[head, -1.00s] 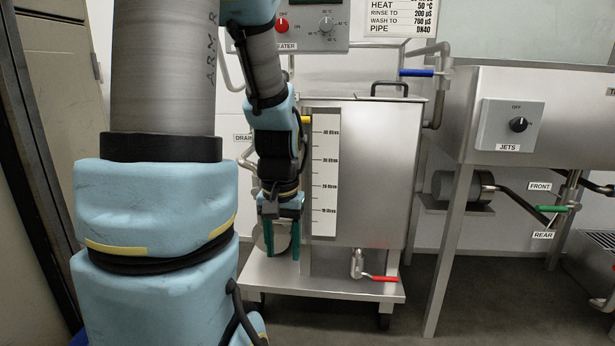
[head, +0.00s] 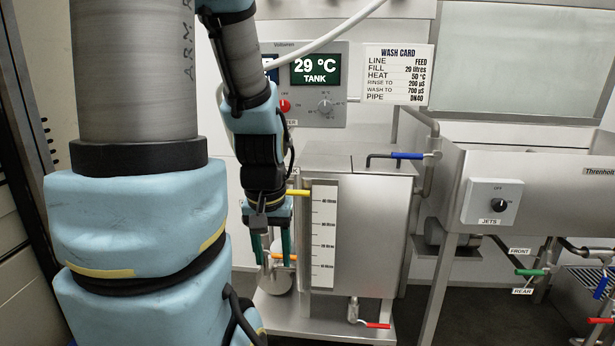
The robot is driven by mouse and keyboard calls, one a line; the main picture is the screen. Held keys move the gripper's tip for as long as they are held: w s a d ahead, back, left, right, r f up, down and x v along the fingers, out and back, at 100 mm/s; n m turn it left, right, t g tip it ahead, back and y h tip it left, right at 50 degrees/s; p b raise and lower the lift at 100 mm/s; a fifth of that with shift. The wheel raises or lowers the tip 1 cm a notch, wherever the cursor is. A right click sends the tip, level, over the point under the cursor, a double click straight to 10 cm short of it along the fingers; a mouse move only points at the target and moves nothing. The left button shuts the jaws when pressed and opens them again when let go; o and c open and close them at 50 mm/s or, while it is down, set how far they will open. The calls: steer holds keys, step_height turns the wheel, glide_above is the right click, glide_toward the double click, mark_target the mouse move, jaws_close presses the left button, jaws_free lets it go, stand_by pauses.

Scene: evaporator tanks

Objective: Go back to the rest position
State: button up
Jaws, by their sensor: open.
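My gripper (head: 271,254) hangs fingers down at the left side of the steel tank (head: 372,235). Its two green fingers are apart, and I see nothing held between them. A pipe and an orange handle (head: 285,257) show behind and between the fingers; whether they touch I cannot tell. My arm comes down from the top of the picture, bent, and covers much of the left side.
The control box (head: 340,85) reads 29 °C above the tank. A yellow handle (head: 298,192) is close beside my gripper. A blue-handled valve (head: 407,156) and red-handled drain valve (head: 376,325) are on the tank. A steel sink unit (head: 540,185) stands right.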

step_height(320, 180, up, 18)
steer(key=p, duration=1.5)
steer(key=shift+f, duration=0.2)
steer(key=shift+f, duration=0.15)
